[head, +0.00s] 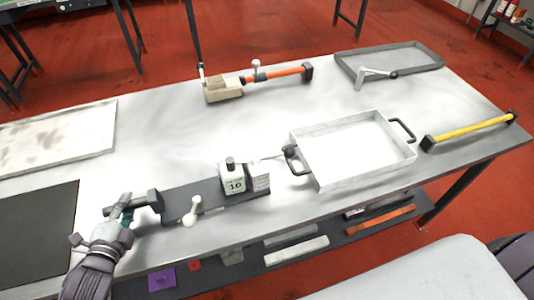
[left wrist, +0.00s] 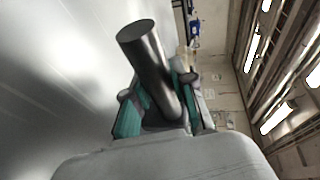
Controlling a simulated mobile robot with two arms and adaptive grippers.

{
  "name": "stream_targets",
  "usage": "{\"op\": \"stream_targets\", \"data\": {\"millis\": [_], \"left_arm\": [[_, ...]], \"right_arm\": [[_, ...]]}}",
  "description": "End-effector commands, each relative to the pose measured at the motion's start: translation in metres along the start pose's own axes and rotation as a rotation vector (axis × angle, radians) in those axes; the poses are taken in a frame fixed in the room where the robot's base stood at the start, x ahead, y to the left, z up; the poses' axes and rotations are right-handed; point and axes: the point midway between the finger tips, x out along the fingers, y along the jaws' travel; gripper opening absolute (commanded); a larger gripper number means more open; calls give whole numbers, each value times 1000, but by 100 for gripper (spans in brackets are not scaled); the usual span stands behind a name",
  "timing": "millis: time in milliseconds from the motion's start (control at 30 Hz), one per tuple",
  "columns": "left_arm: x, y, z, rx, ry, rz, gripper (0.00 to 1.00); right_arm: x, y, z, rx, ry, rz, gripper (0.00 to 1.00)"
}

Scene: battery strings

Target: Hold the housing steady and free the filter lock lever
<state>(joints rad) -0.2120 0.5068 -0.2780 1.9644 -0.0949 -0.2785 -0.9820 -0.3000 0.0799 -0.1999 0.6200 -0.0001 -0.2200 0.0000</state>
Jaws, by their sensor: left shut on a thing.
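A long dark grey housing (head: 210,193) lies near the front edge of the table, left of centre. A white lever with a round knob (head: 190,212) sticks out at its front side; I take it for the lock lever. A white block marked 10 (head: 234,180) with a dark knob on top stands at the housing's right end. A dark round handle (head: 150,198) is at its left end. My left gripper (head: 124,208) is shut on this handle. The left wrist view shows the dark cylinder (left wrist: 150,70) between the green finger pads. My right gripper is out of view.
A white tray (head: 350,178) with dark side handles stands right of the housing. A yellow bar (head: 470,129) lies at the right edge. An orange-handled tool (head: 278,75) and a grey tray (head: 390,60) lie at the back. The table's middle is clear.

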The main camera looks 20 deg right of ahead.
Motion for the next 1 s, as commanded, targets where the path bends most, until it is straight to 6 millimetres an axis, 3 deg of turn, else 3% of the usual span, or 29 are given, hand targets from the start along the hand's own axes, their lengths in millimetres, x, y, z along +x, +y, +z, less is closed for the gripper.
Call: {"op": "stream_targets", "data": {"millis": [1000], "left_arm": [[1, 5, 0, -3, 1, 2, 0]], "right_arm": [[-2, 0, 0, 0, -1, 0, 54]]}}
